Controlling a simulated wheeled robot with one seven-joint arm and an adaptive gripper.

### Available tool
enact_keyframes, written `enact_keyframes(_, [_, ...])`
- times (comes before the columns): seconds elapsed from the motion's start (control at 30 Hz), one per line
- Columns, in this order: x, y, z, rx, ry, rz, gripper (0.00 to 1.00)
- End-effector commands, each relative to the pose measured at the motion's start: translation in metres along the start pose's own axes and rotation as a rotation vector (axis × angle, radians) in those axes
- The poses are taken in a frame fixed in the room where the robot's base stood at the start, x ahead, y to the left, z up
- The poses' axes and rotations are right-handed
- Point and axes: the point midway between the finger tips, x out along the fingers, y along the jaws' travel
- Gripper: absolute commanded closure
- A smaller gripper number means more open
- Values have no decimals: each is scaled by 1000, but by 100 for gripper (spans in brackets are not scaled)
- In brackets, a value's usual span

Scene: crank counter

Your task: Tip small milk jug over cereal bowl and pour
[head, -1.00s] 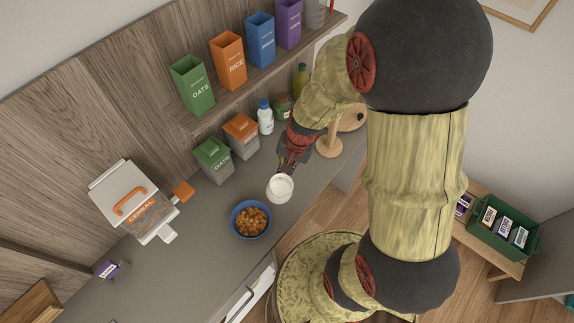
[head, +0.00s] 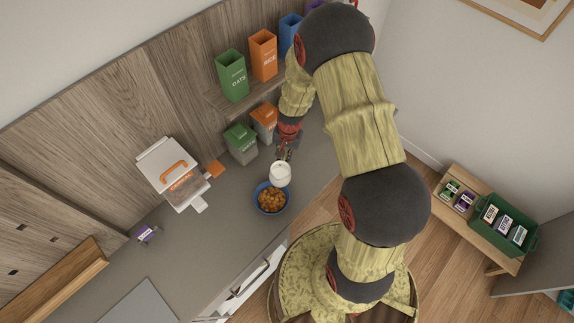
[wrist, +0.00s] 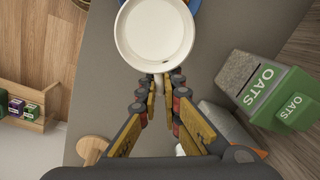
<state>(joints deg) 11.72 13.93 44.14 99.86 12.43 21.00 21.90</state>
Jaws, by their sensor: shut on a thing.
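The small white milk jug (head: 280,174) is held by my gripper (head: 284,156) at the near end of the bowl's side. In the wrist view the jug (wrist: 155,32) is seen from above with its round rim facing the camera, and my gripper (wrist: 160,88) is shut on its handle. No milk can be made out inside its pale interior. The blue cereal bowl (head: 259,204) stands on the counter, full of orange-brown cereal (head: 271,199). In the head view the jug overlaps the bowl's upper edge. In the wrist view the jug hides most of the bowl.
The grey counter (head: 225,245) is clear left of the bowl. A cereal dispenser (head: 170,172) stands to the left. Oats (head: 241,145) and orange (head: 264,120) boxes stand close behind the gripper. More boxes (head: 231,75) line the shelf. A green crate (head: 505,225) is at the right.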

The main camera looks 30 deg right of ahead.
Motion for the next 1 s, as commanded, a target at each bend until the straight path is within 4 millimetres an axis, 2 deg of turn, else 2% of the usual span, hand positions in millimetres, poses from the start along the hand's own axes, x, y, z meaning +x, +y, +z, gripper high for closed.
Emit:
enact_keyframes(0.1, [-2,-9,-20,23,3,9,100])
enact_keyframes(0.17, [-4,-11,-24,37,1,16,100])
enact_keyframes(0.47, [-4,-9,-24,78,8,42,100])
enact_keyframes(1.0, [-2,-10,-24,69,168,41,100])
